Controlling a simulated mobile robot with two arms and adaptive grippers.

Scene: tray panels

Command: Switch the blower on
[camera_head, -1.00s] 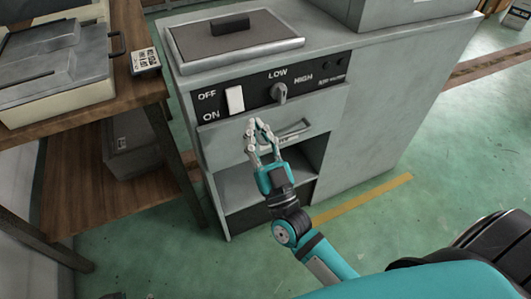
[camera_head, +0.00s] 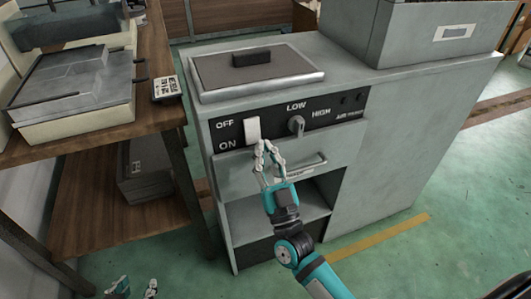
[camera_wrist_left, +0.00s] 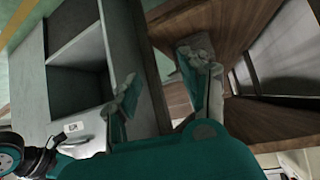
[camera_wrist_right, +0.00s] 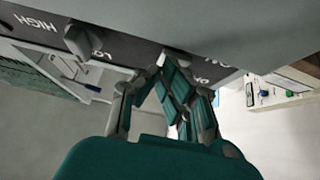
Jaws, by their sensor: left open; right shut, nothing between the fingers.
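The blower panel (camera_head: 345,112) is a black strip on the front of a grey cabinet. Its white rocker switch (camera_head: 252,128) stands right of the OFF and ON labels. Whether the rocker is pressed up or down I cannot tell. My right gripper (camera_head: 263,147) is shut and empty, its fingertips just below and slightly right of the rocker; contact cannot be told.
A dark speed knob (camera_head: 296,125) sits right of the rocker, under LOW and HIGH. A drawer handle (camera_head: 312,162) lies below the panel. A lidded hatch (camera_head: 285,75) is on the cabinet top.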

